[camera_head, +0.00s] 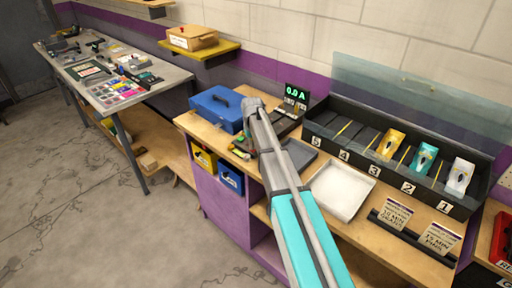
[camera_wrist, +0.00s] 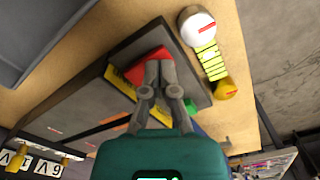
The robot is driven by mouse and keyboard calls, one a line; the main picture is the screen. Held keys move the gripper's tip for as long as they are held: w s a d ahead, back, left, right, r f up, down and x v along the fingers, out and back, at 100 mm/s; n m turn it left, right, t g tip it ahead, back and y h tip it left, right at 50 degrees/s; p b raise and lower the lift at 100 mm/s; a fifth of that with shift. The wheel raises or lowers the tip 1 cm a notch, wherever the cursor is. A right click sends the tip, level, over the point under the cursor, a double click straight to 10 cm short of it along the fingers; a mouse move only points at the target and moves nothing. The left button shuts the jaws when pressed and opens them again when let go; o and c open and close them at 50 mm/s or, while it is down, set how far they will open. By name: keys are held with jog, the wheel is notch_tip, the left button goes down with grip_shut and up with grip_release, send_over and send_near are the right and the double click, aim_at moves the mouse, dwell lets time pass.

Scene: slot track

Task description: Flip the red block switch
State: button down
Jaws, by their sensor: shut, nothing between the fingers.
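In the wrist view, the red block switch (camera_wrist: 140,72) sits on a dark box-like panel (camera_wrist: 187,72) with a yellow-and-black label (camera_wrist: 121,84). My gripper (camera_wrist: 159,65) is shut and empty, its fingertips over the red block. The fingers hide part of the block; whether they touch it I cannot tell. In the head view, my arm reaches to the bench's left part and covers this area, so the red block cannot be made out there.
A blue toolbox (camera_head: 215,108) stands left of my arm. A black display reading 0.0 A (camera_head: 297,93) stands behind it. A white tray (camera_head: 341,188) and a black slotted rack (camera_head: 392,150) lie to the right. A white round knob (camera_wrist: 197,26) is near the panel.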

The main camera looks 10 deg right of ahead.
jog(key=shift+r+p, duration=3.45)
jog(key=shift+r, duration=0.05)
jog(key=s+m, duration=0.1)
jog(key=s, duration=2.8)
jog(key=shift+s+d+f+b, duration=0.15)
jog(key=shift+d+f+b, duration=0.05)
jog(key=shift+f+b, duration=0.25)
